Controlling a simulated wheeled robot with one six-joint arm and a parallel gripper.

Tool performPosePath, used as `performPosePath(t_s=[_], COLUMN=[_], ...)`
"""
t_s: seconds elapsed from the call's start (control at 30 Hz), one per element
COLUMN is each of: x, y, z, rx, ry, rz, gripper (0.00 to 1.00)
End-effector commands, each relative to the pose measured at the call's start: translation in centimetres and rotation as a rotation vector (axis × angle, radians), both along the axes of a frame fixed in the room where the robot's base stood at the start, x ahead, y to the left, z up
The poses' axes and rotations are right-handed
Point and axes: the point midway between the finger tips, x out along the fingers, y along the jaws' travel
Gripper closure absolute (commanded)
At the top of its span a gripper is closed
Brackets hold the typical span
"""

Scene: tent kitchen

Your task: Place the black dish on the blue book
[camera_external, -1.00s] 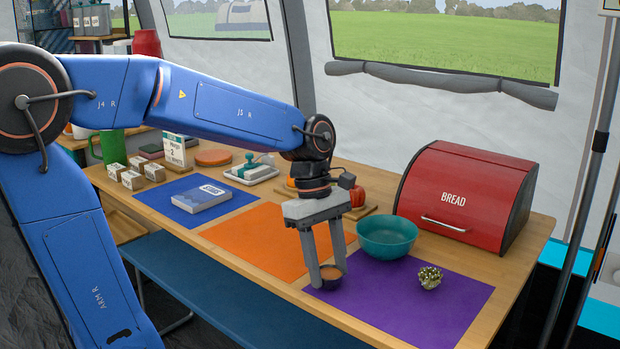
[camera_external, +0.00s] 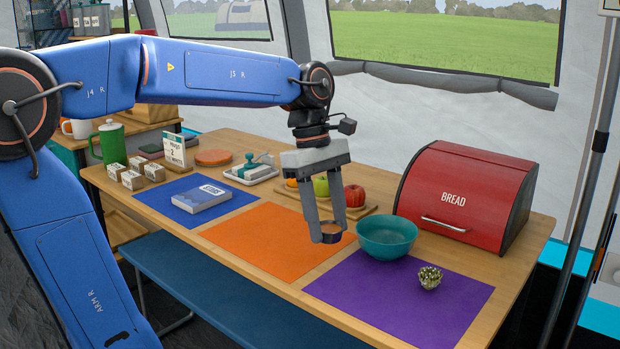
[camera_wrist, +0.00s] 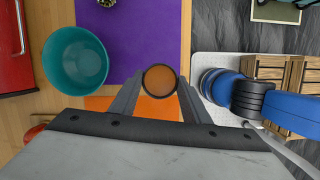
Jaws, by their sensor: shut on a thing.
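My gripper (camera_external: 327,233) is shut on a small round dark dish (camera_external: 331,236) with an orange-brown inside. It holds the dish above the table, near the border of the orange and purple mats. In the wrist view the dish (camera_wrist: 160,80) sits between the two fingertips and looks level. The blue book (camera_external: 201,198) lies flat on the blue mat (camera_external: 163,195) at the left of the table, well to the left of my gripper. The book does not show in the wrist view.
A teal bowl (camera_external: 387,239) stands right of my gripper, with a red bread box (camera_external: 465,195) behind. A fruit board (camera_external: 375,208) lies behind my gripper. Small boxes (camera_external: 131,179) stand left of the book. The orange mat (camera_external: 265,240) is clear.

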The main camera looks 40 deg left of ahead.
Motion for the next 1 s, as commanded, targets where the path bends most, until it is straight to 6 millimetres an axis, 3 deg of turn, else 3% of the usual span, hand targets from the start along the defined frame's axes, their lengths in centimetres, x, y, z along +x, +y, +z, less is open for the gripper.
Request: performPosePath(t_s=[0.5, 1.0], x=[7.4, 10.8], y=[11.6, 26.3], z=[1.1, 1.9], rx=[0.01, 0.013], ry=[0.0, -0.001], rz=[0.442, 0.888], gripper=[0.82, 0.82])
